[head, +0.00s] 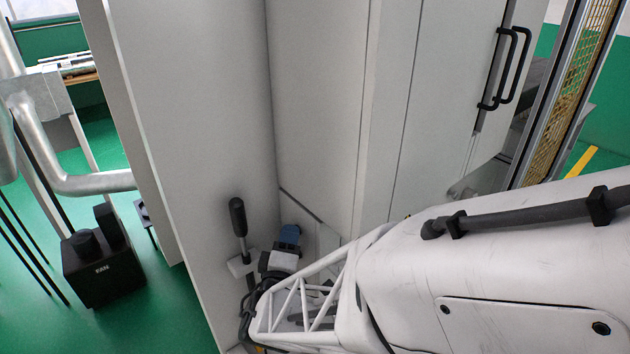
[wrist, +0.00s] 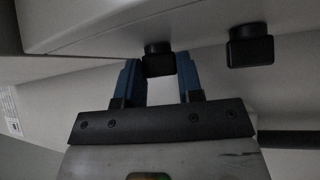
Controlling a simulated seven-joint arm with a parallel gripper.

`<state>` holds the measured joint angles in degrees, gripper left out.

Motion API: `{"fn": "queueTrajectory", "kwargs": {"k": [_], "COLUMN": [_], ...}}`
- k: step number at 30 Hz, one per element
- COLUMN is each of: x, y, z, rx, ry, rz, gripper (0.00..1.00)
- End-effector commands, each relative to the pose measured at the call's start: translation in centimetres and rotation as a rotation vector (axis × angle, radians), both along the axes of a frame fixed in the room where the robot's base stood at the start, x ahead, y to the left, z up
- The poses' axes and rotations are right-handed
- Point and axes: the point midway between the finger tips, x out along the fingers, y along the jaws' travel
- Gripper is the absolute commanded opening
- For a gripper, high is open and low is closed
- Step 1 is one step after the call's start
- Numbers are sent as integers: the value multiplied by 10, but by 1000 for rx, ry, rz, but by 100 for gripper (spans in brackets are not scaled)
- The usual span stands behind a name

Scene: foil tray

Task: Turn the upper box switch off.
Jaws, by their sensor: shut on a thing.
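My gripper (wrist: 160,75) has two blue fingers, pointing up in the wrist view. They are closed on the sides of a small black switch (wrist: 158,60) with a rounded top part, set against a pale surface. A second, similar black switch (wrist: 250,46) is to the right, clear of the fingers. I cannot tell which one is the upper box switch, nor its on or off position. In the head view my gripper (head: 287,236) shows blue near the foot of the grey panel; the switches are hidden there.
A lever with a black handle (head: 238,216) stands left of my gripper. A black box marked FAN (head: 100,268) is on the green floor at left. Tall grey panels (head: 190,120) rise behind. A cabinet door with black handles (head: 505,70) is at upper right.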

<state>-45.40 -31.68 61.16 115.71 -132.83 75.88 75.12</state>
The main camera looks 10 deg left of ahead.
Motion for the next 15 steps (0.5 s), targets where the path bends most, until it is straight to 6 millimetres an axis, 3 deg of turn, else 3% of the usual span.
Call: {"fn": "queueTrajectory", "kwargs": {"k": [15], "x": [0], "y": [0], "z": [3], "rx": [-181], "ry": [181], "rz": [0], "gripper": [10]}}
